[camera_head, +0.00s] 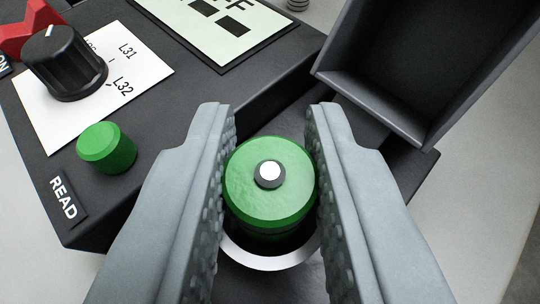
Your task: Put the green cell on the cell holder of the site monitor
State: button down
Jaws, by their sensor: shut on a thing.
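My gripper (271,122) is seen from behind, with a grey finger on each side of the green cell (262,205), and is shut on it. The cell is a round green cylinder with a white and dark terminal on its top face, which faces the camera. A light metal ring (268,262), seemingly the cell holder, shows around the lower end of the cell. The cell's lower end is hidden, so I cannot tell how deep it sits in the ring. The site monitor (180,95) is the dark box at the left and behind.
On the monitor are a black knob (65,68), a green button (106,147), a READ label (64,199), a red part (28,28) and a display (215,28). An open grey box-shaped cover (425,65) stands close at the right. Pale surface lies beyond.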

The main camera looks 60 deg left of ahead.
jog(key=c, duration=1.2)
grip_release()
jog(key=shift+f, duration=0.1)
jog(key=shift+c, duration=0.2)
jog(key=shift+r, duration=0.2)
jog(key=shift+s+d+r, duration=0.15)
jog(key=shift+s+d, duration=0.05)
jog(key=shift+d, duration=0.15)
jog(key=v, duration=1.1)
jog(key=shift+r, duration=0.1)
